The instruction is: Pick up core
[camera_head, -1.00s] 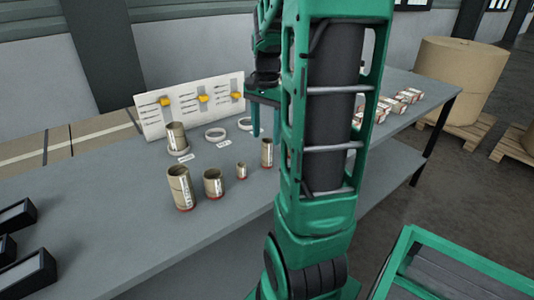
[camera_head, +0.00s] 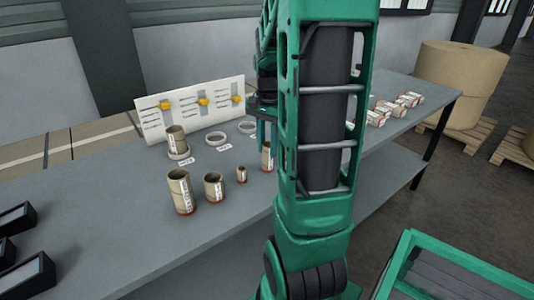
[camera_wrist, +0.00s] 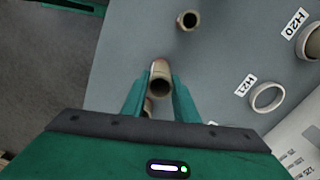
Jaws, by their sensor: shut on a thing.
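A narrow brown cardboard core (camera_head: 267,158) with a red band at its base stands on the grey table, partly hidden by my arm. My gripper (camera_head: 268,142) is lowered over its top. In the wrist view the core (camera_wrist: 160,76) is between the two green fingers of my gripper (camera_wrist: 160,90), which are shut on it. Other cores stand to the left: a tall one (camera_head: 180,191), a medium one (camera_head: 214,187), a small one (camera_head: 241,174) and one on a ring at the back (camera_head: 175,139). The small one also shows in the wrist view (camera_wrist: 188,20).
Pale rings (camera_head: 216,138) with labels lie on the table behind the cores. Black trays (camera_head: 28,277) are at the left, small boxes (camera_head: 400,106) at the right.

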